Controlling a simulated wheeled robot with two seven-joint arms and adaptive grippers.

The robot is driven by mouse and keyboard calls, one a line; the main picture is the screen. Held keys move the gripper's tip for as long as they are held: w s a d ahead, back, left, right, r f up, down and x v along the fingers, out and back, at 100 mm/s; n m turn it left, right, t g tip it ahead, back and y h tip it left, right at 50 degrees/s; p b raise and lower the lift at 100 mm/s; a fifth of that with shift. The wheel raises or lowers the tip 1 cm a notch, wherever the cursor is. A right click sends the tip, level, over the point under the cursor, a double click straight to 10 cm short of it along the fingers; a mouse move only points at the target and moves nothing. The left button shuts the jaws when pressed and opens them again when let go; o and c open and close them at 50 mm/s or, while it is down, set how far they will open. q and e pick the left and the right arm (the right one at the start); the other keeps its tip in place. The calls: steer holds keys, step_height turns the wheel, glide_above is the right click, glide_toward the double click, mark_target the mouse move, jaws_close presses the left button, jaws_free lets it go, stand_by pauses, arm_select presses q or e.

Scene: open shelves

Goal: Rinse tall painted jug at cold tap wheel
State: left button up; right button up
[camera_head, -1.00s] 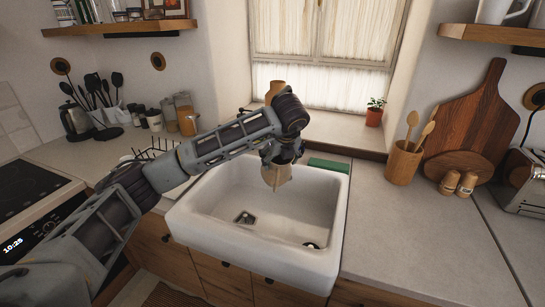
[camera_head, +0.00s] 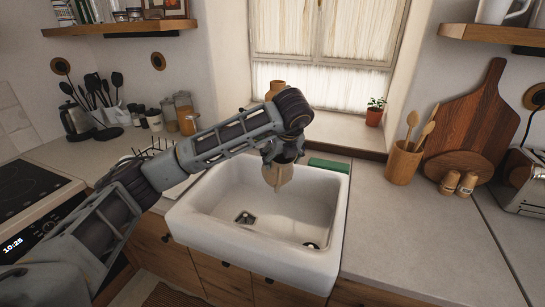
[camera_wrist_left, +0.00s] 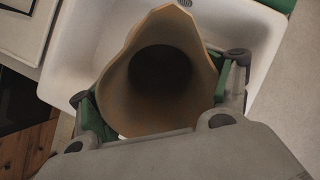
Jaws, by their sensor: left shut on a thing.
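The tall jug (camera_head: 277,176) is tan and hangs over the back part of the white sink (camera_head: 318,249). My left gripper (camera_head: 280,156) is shut on it, above the basin floor. In the left wrist view, the jug (camera_wrist_left: 122,92) shows its wide, open mouth and dark inside. The green-padded fingers of my left gripper (camera_wrist_left: 158,98) lie on both sides of it. I cannot make out the cold tap wheel; my arm covers part of the area behind the sink. My right gripper is out of view.
A green block (camera_head: 329,165) lies at the sink's back edge. A brown vase (camera_head: 276,88) and potted plant (camera_head: 375,113) stand on the sill. A utensil pot (camera_head: 402,164) stands right of the sink. The front right counter (camera_head: 420,240) is clear.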

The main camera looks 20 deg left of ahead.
arm_select(q)
steer(key=shift+s+d+r, duration=0.3)
steer(key=shift+s+r, duration=0.2)
steer(key=shift+r, duration=0.1)
steer(key=shift+s+d+r, duration=0.15)
steer(key=shift+s+r, duration=0.1)
steer(key=shift+s, duration=0.05)
steer(key=shift+s+d+r, duration=0.2)
steer(key=shift+s+r, duration=0.15)
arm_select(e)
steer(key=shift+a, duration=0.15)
